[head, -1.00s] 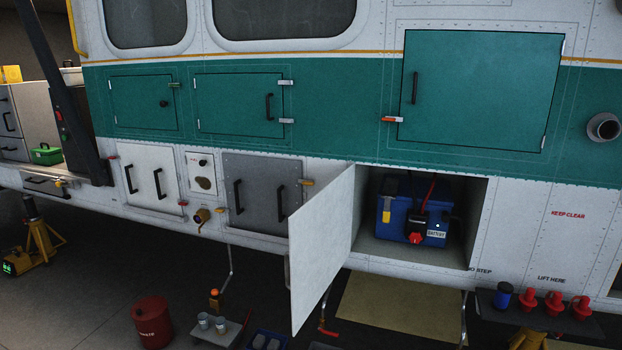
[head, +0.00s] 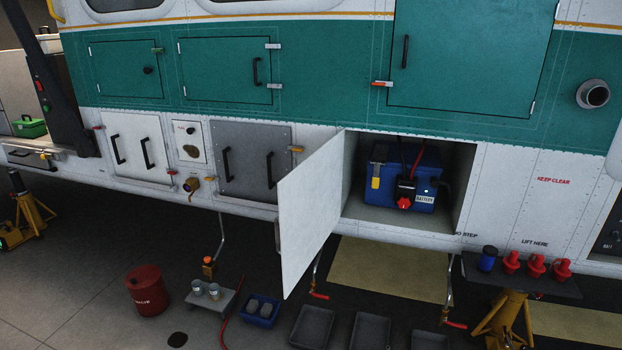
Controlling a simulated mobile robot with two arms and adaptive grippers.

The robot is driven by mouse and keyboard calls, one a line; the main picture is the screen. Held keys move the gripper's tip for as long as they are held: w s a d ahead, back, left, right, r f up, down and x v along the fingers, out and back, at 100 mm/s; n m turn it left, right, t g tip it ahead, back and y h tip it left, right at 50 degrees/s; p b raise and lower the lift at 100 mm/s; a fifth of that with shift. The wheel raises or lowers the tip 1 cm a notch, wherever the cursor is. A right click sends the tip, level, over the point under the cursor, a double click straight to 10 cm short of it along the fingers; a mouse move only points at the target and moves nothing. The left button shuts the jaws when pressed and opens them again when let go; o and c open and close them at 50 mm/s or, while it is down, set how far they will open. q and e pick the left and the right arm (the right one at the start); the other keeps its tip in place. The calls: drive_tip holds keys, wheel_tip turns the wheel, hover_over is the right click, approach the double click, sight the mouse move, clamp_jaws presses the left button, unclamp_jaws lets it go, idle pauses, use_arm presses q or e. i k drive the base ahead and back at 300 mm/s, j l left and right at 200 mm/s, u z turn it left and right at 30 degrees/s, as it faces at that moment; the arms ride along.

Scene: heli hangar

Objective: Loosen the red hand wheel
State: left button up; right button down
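The red hand wheel (head: 404,202) is small and sits on a black connector (head: 405,188) at the front of a blue battery (head: 378,196). The battery stands inside an open white bay in the helicopter's side, and a red cable rises from the connector. The wheel is in plain view, with nothing in front of it. Neither of my grippers shows in the head view.
The bay's white door (head: 312,212) hangs open to the left of the battery. A dark stand (head: 535,284) with red plugs and a blue canister is at right. Trays (head: 370,330), a red drum (head: 147,290) and a cup tray (head: 209,299) are on the floor below.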

sight(403, 202)
drive_tip(key=i+l+z, duration=0.15)
drive_tip(key=i+z, duration=0.15)
drive_tip(key=i, duration=0.2)
drive_tip(key=i+z, duration=0.3)
drive_tip(key=i, duration=0.2)
drive_tip(key=i+j+z, duration=0.2)
drive_tip(key=j+z, duration=0.3)
drive_tip(key=j, duration=0.65)
drive_tip(key=j+z, duration=0.45)
drive_tip(key=j, duration=0.7)
drive_tip(key=k+j, duration=0.1)
drive_tip(key=j, duration=0.35)
drive_tip(key=z, duration=0.05)
